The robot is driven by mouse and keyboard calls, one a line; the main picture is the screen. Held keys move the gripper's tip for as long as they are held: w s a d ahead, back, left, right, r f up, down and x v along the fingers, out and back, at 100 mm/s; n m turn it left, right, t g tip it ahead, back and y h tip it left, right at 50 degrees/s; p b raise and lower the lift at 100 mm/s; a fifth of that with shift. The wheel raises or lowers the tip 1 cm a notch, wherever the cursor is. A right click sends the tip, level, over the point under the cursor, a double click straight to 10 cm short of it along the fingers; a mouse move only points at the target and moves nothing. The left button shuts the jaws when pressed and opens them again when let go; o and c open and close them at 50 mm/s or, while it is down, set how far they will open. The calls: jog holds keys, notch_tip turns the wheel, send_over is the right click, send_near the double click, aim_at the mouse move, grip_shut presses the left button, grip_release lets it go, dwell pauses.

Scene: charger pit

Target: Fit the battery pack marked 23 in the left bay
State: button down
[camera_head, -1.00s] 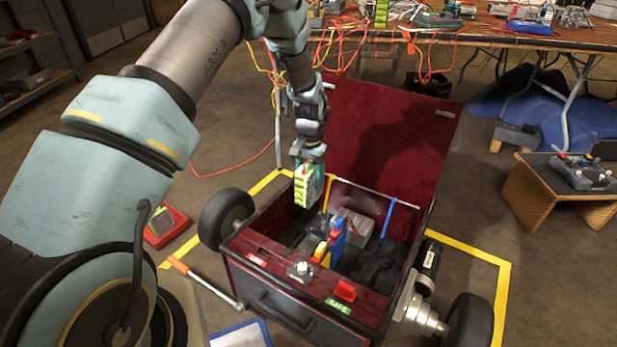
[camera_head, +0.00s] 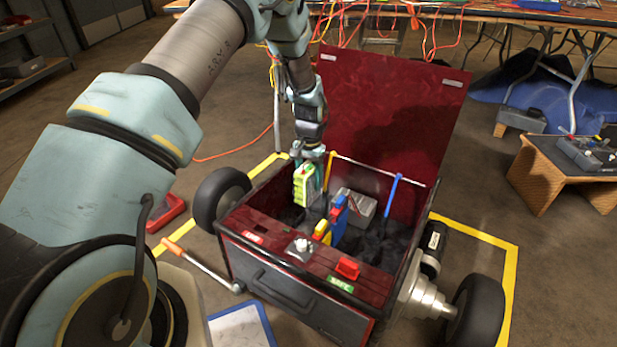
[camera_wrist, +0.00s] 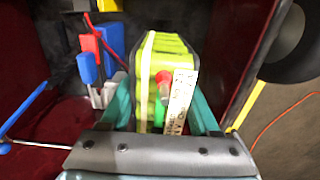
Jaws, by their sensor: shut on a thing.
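My gripper (camera_head: 312,158) is shut on a yellow-green battery pack (camera_head: 305,185), which hangs upright over the left part of the open dark red box (camera_head: 262,275). The pack also shows in the wrist view (camera_wrist: 150,62), between the teal fingers (camera_wrist: 162,112), with a red and a green terminal and a white label on it. I cannot read a 23 on the label. The pack's lower end is near the box's left opening; I cannot tell whether it touches anything. A blue part (camera_head: 338,222) with a yellow one (camera_head: 321,230) stands in the middle of the box.
A grey block (camera_head: 355,207) lies inside the box at the back. Yellow and blue straps (camera_head: 392,195) hang from a rod. The raised lid (camera_head: 400,115) stands behind. A red switch (camera_head: 347,268) and a silver knob (camera_head: 299,248) sit on the front panel.

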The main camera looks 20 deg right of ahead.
notch_tip(320, 180, down, 8)
jog(key=b, duration=0.5)
jog(key=shift+b, duration=0.4)
jog(key=shift+f+b, duration=0.3)
jog(key=shift+f, duration=0.95)
jog(key=shift+f+b, duration=0.35)
jog(key=shift+f, duration=1.05)
dwell(0.7)
jog(key=c, duration=0.5)
grip_release()
jog(key=o, duration=0.5)
jog(key=shift+c, duration=0.2)
jog(key=shift+a+f, duration=0.1)
jog(key=shift+f, duration=0.05)
jog(key=r+p, duration=0.1)
jog(key=r, duration=0.4)
jog(key=r+p, duration=0.2)
jog(key=r, duration=0.4)
jog(key=shift+w+d+p, duration=0.1)
jog(key=shift+d+p, duration=0.1)
jog(key=shift+p, duration=0.1)
